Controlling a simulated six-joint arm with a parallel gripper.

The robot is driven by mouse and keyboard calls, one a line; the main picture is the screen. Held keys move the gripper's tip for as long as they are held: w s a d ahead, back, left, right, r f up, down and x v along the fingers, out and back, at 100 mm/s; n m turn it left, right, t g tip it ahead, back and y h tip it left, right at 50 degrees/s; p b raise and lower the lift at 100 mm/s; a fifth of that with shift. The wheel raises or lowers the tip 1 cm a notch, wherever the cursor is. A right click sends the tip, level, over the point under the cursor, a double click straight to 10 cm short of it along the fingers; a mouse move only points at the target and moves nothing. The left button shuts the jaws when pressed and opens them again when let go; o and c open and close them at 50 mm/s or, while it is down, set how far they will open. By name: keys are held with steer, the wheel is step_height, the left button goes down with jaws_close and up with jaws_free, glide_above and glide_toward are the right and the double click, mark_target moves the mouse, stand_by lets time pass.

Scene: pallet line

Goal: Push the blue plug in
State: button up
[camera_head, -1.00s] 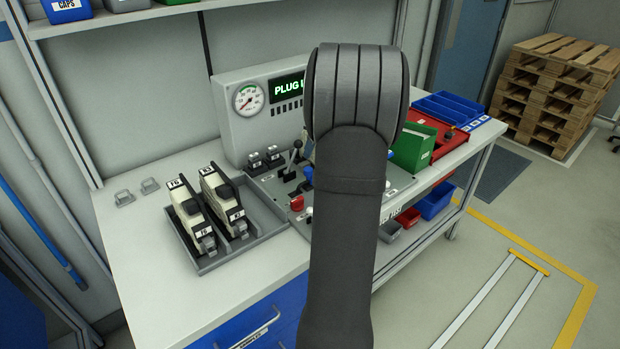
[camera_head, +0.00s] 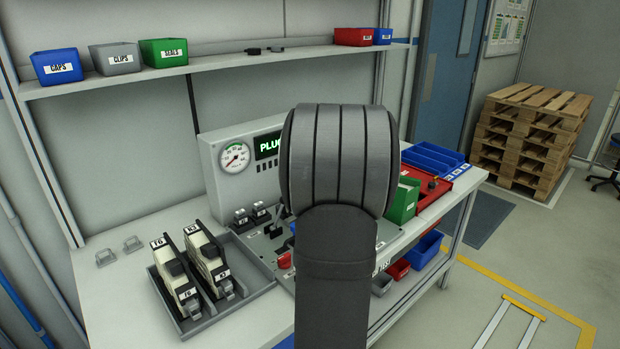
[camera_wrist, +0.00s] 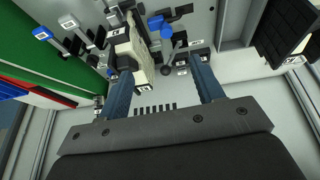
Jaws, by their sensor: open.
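My gripper (camera_wrist: 160,65) is open, its two blue-grey fingers apart, above the bench panel in the wrist view. Between and beyond the fingertips is a blue piece (camera_wrist: 166,30); it may be the blue plug, but I cannot tell whether it is seated. Another blue-ended piece (camera_wrist: 42,33) is farther left. A cream connector block (camera_wrist: 133,57) is beside the left finger; I cannot tell whether they touch. In the head view my arm hides the gripper and much of the control panel (camera_head: 262,250).
Two cream connector blocks (camera_head: 178,278) (camera_head: 208,262) stand in a grey tray (camera_head: 243,301) at left. A gauge box (camera_head: 212,150) with a lit display stands behind. A green bin (camera_head: 404,200) and red tray (camera_head: 433,196) are at right. The bench's left front is clear.

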steer(key=s+a+f, duration=0.1)
steer(key=f, duration=0.1)
steer(key=s+a+f+t+h, duration=0.1)
steer(key=a+f, duration=0.1)
steer(key=s+a+f+t, duration=0.1)
steer(key=a+f, duration=0.1)
steer(key=shift+s+f+n+h, duration=0.1)
steer(key=shift+f+n+h, duration=0.1)
steer(key=shift+n+h, duration=0.1)
steer(key=c, duration=1.1)
steer(key=shift+n+t, duration=0.7)
steer(key=shift+t, duration=0.2)
steer(key=s+a+f, duration=0.3)
steer(key=a, duration=0.1)
steer(key=shift+a, duration=0.1)
jaws_close()
steer(key=x, duration=1)
steer(key=shift+f, duration=0.15)
steer(key=shift+w+d, duration=0.35)
steer(key=shift+w, duration=0.15)
steer(key=shift+w+d, duration=0.3)
steer(key=shift+w, duration=0.25)
steer(key=shift+w+d, duration=0.3)
steer(key=shift+w, duration=0.25)
